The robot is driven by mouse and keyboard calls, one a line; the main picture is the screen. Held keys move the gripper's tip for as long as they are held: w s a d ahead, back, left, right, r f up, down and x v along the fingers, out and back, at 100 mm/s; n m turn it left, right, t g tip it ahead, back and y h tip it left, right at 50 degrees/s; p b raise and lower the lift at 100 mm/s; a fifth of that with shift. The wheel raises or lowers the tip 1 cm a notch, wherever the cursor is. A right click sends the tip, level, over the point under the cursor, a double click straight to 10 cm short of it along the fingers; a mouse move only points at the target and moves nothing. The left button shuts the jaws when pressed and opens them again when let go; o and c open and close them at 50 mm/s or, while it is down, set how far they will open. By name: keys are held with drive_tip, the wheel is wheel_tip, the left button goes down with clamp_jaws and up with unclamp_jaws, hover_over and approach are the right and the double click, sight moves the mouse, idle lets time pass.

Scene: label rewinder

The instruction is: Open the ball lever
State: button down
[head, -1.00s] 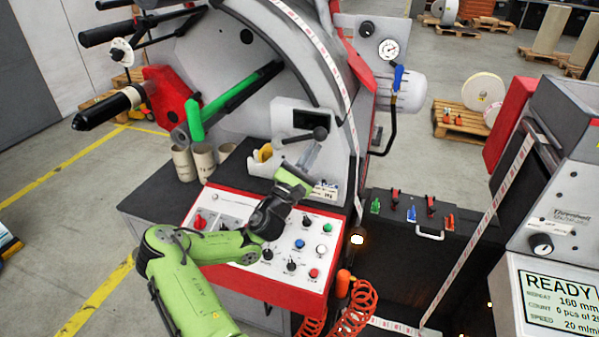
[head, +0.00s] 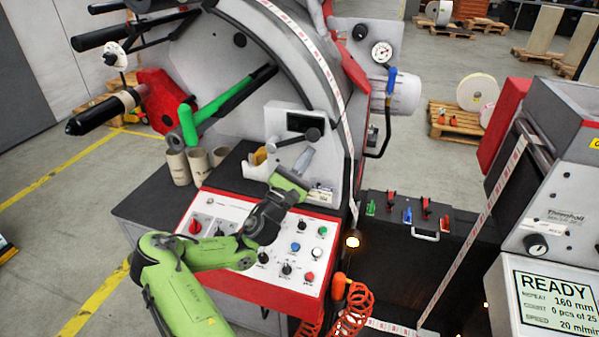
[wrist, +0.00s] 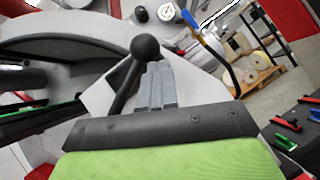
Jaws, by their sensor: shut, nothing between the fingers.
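The ball lever (head: 312,135) is a black rod with a round black ball, on the light grey housing of the rewinder. In the head view its rod runs nearly level, with the ball at the right end. In the wrist view the ball (wrist: 145,47) is at the top of the slanting rod, just left of and beyond my fingertips. My gripper (head: 306,157) is just below the ball in the head view. Its grey fingers (wrist: 157,75) are shut together and empty. I cannot tell whether they touch the lever.
The red-edged control panel (head: 262,245) with knobs and buttons lies below my arm. A green bar (head: 222,106) and cardboard cores (head: 178,166) are to the left. A label web (head: 330,75) runs down right of the lever. A black case (head: 400,260) with small levers stands further right.

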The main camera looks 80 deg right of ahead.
drive_tip(key=w+a+f+b, duration=0.1)
drive_tip(key=a+f+b, duration=0.1)
drive_tip(key=a+f, duration=0.6)
drive_tip(key=shift+w+a+f, duration=0.2)
drive_tip(key=shift+w+a, duration=0.05)
drive_tip(key=shift+a, duration=0.1)
